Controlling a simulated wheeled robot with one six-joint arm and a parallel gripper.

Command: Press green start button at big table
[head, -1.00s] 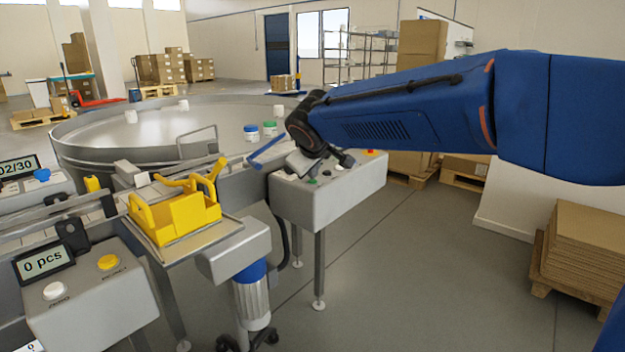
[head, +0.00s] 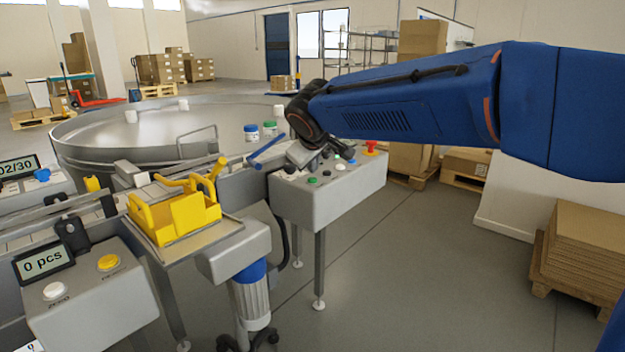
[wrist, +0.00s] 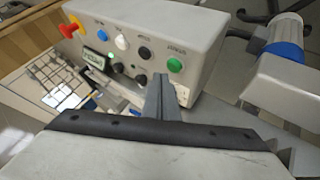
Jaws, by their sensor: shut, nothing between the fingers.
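The grey control box (head: 330,200) stands on legs beside the big round table (head: 100,135). The green button (head: 312,180) is on its top panel near the front left. In the wrist view the green button (wrist: 174,64) lies just right of my shut fingertips, with small upside-down lettering beside it. My gripper (wrist: 160,82) is shut and empty above the panel, apart from the green button as far as I can tell. In the head view my gripper (head: 303,155) is small at the panel's back left, its fingertips hard to make out.
The panel also holds black, white and blue buttons and a red emergency knob (head: 371,148) on yellow. A yellow bin (head: 175,218) stands left of the box. Jars with blue (head: 251,131) and green lids stand behind.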

